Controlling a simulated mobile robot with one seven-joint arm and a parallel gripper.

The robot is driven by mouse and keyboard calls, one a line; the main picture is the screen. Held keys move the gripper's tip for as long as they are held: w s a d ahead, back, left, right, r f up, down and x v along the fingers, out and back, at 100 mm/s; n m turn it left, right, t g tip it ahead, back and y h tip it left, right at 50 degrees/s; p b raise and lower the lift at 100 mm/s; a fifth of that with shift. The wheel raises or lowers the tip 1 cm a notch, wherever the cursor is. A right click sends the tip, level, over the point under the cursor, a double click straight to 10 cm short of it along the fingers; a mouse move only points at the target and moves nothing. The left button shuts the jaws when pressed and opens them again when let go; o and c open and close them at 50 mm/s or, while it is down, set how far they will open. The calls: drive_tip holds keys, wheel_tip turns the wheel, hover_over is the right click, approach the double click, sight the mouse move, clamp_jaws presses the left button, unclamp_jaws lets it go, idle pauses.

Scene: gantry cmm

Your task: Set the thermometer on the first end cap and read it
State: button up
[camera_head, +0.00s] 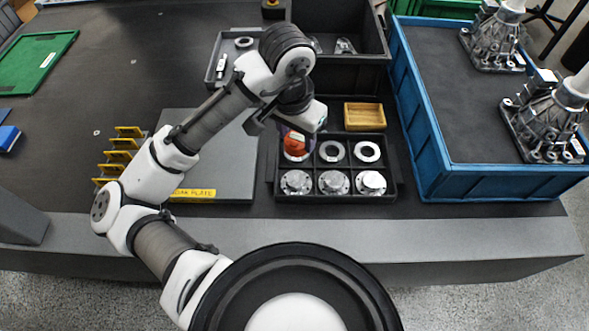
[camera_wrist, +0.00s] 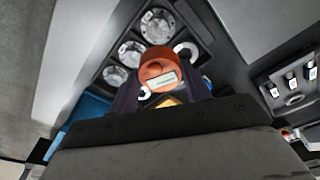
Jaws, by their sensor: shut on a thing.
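My gripper (camera_head: 294,136) is shut on an orange, round-bodied device with a pale display, seemingly the thermometer (camera_head: 295,144). In the wrist view the thermometer (camera_wrist: 160,70) sits between my dark fingers (camera_wrist: 162,92), and its display text is too small to read. It is above the back-left compartment of a black divided tray (camera_head: 398,192). Three silver flanged end caps, left (camera_head: 297,182), middle (camera_head: 334,182) and right (camera_head: 371,182), lie in the front row. Which is the first, I cannot tell. The thermometer appears apart from them.
Pale rings (camera_head: 367,151) fill the tray's back row. A grey plate (camera_head: 225,160) with a yellow label lies left, beside a yellow rack (camera_head: 122,155). A blue crate (camera_head: 432,150) with metal castings stands right.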

wheel_tip(320, 180, down, 12)
drive_tip(key=shift+f+b, duration=0.15)
drive_tip(key=shift+b, duration=0.3)
drive_tip(key=shift+f, duration=0.1)
drive_tip(key=shift+f, duration=0.15)
drive_tip(key=o, duration=1)
drive_tip(key=r, duration=0.8)
drive_tip(key=s+r, duration=0.1)
drive_tip(key=r, duration=0.3)
drive_tip(key=shift+s+a+r+p, duration=0.1)
drive_tip(key=shift+a+r+p, duration=0.2)
drive_tip(key=shift+a, duration=0.1)
drive_tip(key=shift+f, duration=0.1)
